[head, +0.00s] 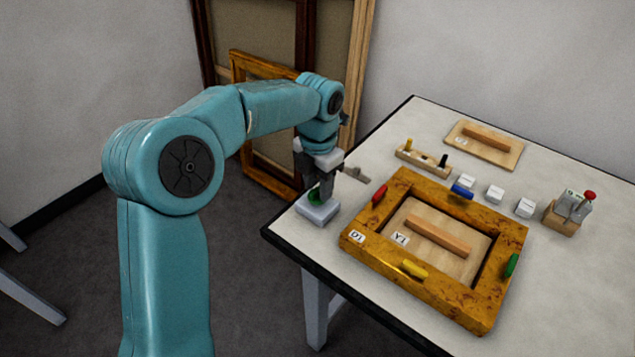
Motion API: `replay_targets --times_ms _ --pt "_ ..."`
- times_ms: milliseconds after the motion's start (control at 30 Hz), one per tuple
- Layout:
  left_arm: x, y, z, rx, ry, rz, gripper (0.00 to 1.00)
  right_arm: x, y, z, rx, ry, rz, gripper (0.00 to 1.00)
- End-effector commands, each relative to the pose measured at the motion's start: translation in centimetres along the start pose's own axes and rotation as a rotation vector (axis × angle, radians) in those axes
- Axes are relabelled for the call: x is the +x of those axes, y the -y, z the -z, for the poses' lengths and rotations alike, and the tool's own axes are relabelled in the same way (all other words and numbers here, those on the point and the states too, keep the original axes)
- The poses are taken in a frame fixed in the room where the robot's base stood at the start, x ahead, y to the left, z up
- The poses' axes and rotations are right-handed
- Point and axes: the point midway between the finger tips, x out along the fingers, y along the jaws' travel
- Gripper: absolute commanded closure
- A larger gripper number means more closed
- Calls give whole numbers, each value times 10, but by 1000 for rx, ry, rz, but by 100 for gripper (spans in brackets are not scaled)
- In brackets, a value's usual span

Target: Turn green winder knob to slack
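The green winder knob (313,196) sits on a small pale grey block (317,211) at the table's left corner. Only a bit of green shows beside the fingers. My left gripper (322,190) points down right at the knob, with its dark fingers covering most of it. I cannot tell whether the fingers are closed on the knob or only around it. The way the knob is turned is hidden. My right gripper is not in view.
A grey metal piece (355,175) juts out beside my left gripper. A gilt frame (455,302) with red, blue, yellow and green clamps lies on the table (590,285). White blocks (495,195), a wooden rack (422,162) and a tool holder (562,218) stand behind it.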

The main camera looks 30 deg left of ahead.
Motion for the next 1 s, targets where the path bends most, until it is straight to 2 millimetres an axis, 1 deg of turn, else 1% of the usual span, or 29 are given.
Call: replay_targets --times_ms 233,367,467,800,900,1000 --pt "0 0 0 0 -2 -1 62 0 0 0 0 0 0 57" --pt "-9 0 0 0 1 -1 62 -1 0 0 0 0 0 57" --pt "-27 0 0 0 3 -2 62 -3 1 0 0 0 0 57" --pt "-118 0 -1 0 3 -1 62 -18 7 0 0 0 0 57" --pt "-138 0 -1 0 3 -1 62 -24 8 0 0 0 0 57" --pt "-152 0 -1 0 0 -1 62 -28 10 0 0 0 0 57"
